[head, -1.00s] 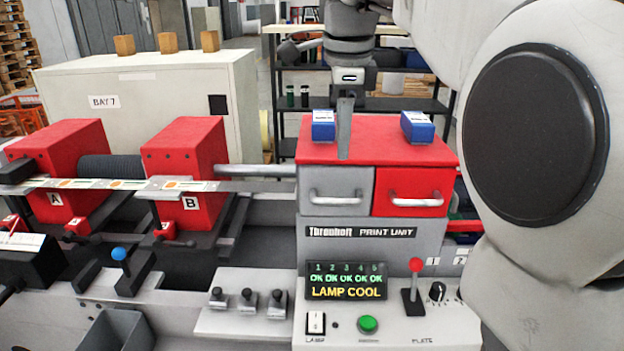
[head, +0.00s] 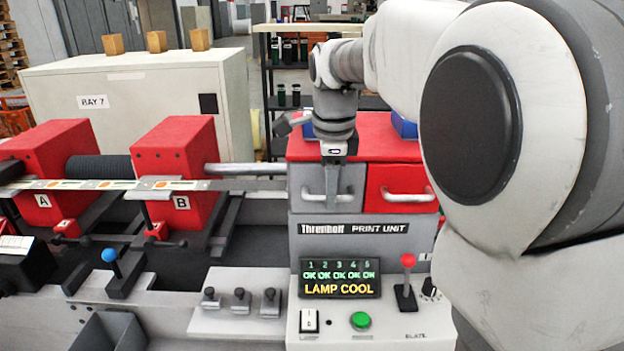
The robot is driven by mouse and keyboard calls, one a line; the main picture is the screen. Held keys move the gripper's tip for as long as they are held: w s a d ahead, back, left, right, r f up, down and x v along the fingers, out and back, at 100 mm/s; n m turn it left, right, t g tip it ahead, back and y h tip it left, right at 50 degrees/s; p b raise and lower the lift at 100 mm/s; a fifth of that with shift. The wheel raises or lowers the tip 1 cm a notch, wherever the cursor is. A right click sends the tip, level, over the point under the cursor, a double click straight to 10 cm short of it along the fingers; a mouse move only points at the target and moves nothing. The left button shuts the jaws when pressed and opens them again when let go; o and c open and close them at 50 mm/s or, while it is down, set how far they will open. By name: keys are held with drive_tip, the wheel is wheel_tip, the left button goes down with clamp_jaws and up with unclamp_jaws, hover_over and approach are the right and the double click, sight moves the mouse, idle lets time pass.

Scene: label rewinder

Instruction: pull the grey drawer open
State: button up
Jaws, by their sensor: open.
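The grey drawer (head: 302,178) is the left one of two in the print unit. It looks closed, its front level with the red drawer beside it. Its pale bar handle (head: 309,192) is partly hidden by my gripper. My gripper (head: 332,190) points down in front of the grey drawer, its fingers overlapping the middle of the handle in the picture. The fingers are seen nearly edge-on. It is open, and I cannot tell whether the bar is between the fingers or touched by them.
The red drawer (head: 377,183) with its own handle is just right. Below stand the print unit's display (head: 340,278), a green button (head: 360,320) and a red-knobbed lever (head: 407,262). Red blocks A (head: 45,165) and B (head: 175,150) stand left. My arm covers the right side.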

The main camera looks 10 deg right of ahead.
clamp_jaws()
idle(1.3)
